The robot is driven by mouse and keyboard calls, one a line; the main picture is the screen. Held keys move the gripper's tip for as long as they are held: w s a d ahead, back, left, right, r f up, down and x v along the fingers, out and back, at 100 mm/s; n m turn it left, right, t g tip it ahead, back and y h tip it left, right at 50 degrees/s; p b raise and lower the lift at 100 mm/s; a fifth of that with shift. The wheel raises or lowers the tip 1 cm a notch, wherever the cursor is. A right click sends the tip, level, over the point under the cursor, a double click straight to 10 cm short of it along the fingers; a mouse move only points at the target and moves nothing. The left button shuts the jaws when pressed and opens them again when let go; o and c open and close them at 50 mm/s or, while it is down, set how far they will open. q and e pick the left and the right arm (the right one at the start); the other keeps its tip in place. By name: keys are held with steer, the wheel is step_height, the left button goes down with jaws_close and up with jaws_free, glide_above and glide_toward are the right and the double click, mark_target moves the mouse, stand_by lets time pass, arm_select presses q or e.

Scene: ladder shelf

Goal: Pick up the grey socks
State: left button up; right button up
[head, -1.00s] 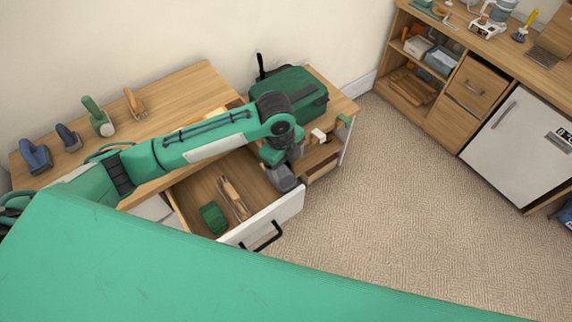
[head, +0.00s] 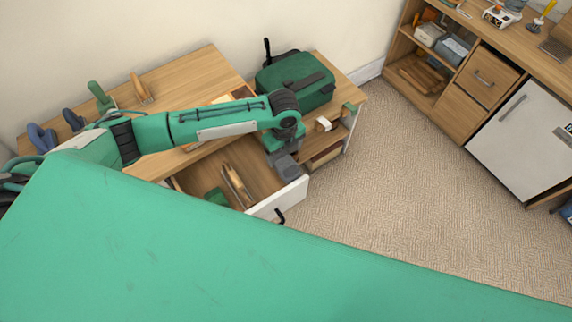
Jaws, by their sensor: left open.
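I cannot make out any grey socks in the head view. My left arm reaches in from the left across the desk. My left gripper (head: 287,168) points down over the right end of the open drawer (head: 263,178). Its fingertips are too small to see clearly, and I see nothing held in it. In the drawer lie a long wooden-looking item (head: 236,186) and a green item (head: 216,196), partly hidden by my green body. My right gripper is out of view.
A green bag (head: 296,80) stands on the desk (head: 190,75) behind my arm. A small white box (head: 323,124) is on the shelf right of the gripper. Carpet (head: 400,190) is free up to the cabinet with a white door (head: 522,135).

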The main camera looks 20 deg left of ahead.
mark_target(285, 162)
arm_select(q)
step_height(285, 162, down, 4)
steer(key=shift+d+f+p, duration=0.15)
steer(key=shift+p, duration=0.75)
steer(key=shift+f, duration=0.3)
steer(key=c, duration=1.1)
